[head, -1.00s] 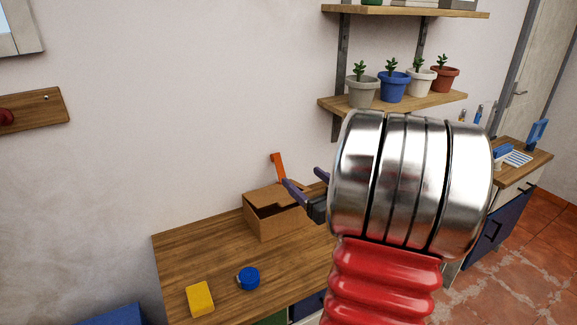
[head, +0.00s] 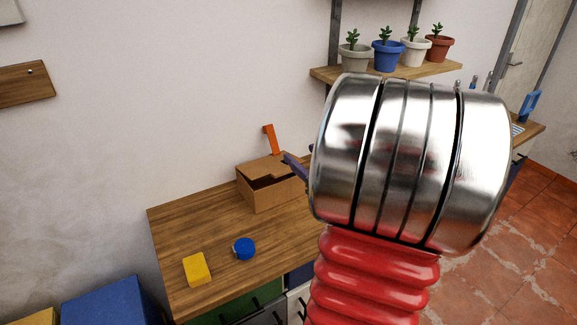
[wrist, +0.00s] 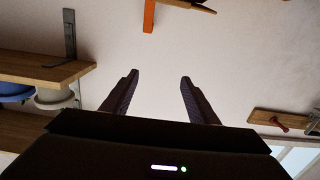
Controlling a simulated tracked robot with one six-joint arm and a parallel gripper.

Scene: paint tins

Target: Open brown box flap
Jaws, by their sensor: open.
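The brown box (head: 268,195) stands at the back of the wooden workbench in the head view. A brown panel (head: 262,166) lies across part of its top, and a dark gap shows along the front. My gripper (wrist: 159,79) is open and empty in the wrist view, its two dark fingers apart with pale wall behind them. In the head view a purple finger shows at the box's right side, near the top; I cannot tell if it touches. My metal wrist and red arm hide the rest of the gripper and the box's right end.
An orange upright piece (head: 269,139) rises behind the box. A blue round thing (head: 244,248) and a yellow block (head: 196,269) lie on the workbench (head: 190,230) in front. A shelf (head: 350,77) with several potted plants hangs above right.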

